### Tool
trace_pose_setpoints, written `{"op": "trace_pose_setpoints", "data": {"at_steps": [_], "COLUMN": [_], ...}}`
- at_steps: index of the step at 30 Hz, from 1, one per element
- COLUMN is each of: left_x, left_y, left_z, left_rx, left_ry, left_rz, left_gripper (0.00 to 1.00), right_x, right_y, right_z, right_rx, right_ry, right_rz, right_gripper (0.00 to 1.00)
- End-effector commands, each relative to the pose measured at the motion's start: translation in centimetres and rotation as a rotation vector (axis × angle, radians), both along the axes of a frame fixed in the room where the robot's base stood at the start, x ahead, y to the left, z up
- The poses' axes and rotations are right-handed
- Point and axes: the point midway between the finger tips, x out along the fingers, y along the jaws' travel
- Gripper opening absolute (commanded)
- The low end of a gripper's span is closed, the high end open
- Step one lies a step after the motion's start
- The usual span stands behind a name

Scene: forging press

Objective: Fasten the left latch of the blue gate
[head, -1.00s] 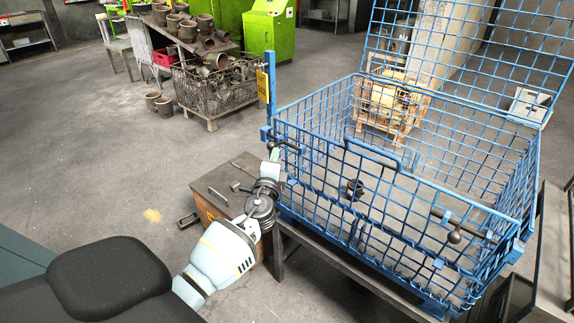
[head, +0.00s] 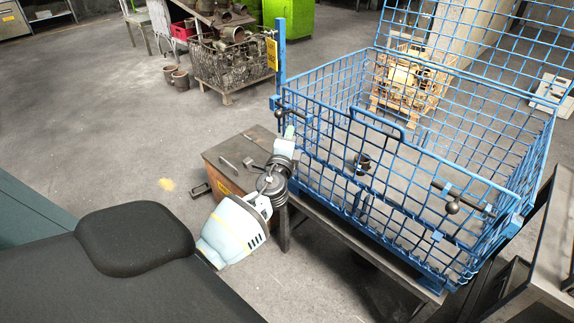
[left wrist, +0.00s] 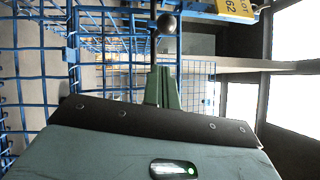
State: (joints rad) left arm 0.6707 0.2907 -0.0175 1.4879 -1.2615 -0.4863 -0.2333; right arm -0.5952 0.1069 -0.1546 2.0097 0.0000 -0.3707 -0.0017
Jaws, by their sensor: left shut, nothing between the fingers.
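The blue gate (head: 378,150) is the front wire panel of a blue mesh cage, with a raised loop handle at its top middle. Its left latch (head: 292,112) is a dark rod at the gate's upper left corner, with a ball knob (head: 279,114). In the left wrist view the dark ball knob (left wrist: 166,24) stands just beyond the fingertips. My left gripper (head: 289,132) is shut and empty, just below the knob; its green fingers (left wrist: 162,88) point at it. Whether they touch is unclear. I cannot tell whether the rod is seated. My right gripper is out of view.
The right latch (head: 452,207) is on the gate's right side. A blue post with a yellow tag (head: 271,54) rises beside the left corner. A brown box (head: 235,160) with loose metal parts stands left of the cage. A dark stand (head: 350,250) supports the cage.

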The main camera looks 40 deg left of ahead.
Motion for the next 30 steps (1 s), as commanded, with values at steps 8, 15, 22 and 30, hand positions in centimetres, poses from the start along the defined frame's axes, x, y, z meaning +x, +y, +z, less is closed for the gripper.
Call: {"op": "trace_pose_setpoints", "data": {"at_steps": [8,15,22,30], "left_x": [-4.8,-7.4,-8.1,-8.1], "left_y": [-2.7,-4.2,-4.5,-4.5], "left_z": [-1.0,-1.4,-1.4,-1.4], "left_rx": [-0.004,-0.003,-0.002,-0.002], "left_ry": [0.004,0.004,0.002,0.003], "left_rz": [-0.004,-0.004,-0.002,-0.003], "left_gripper": [0.00,0.00,0.00,0.00], "right_x": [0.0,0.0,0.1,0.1], "right_y": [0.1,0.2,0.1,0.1], "right_z": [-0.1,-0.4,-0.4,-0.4], "right_rx": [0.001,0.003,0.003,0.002], "right_ry": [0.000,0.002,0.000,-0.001], "right_rz": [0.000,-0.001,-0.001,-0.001], "right_gripper": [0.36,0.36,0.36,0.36]}}
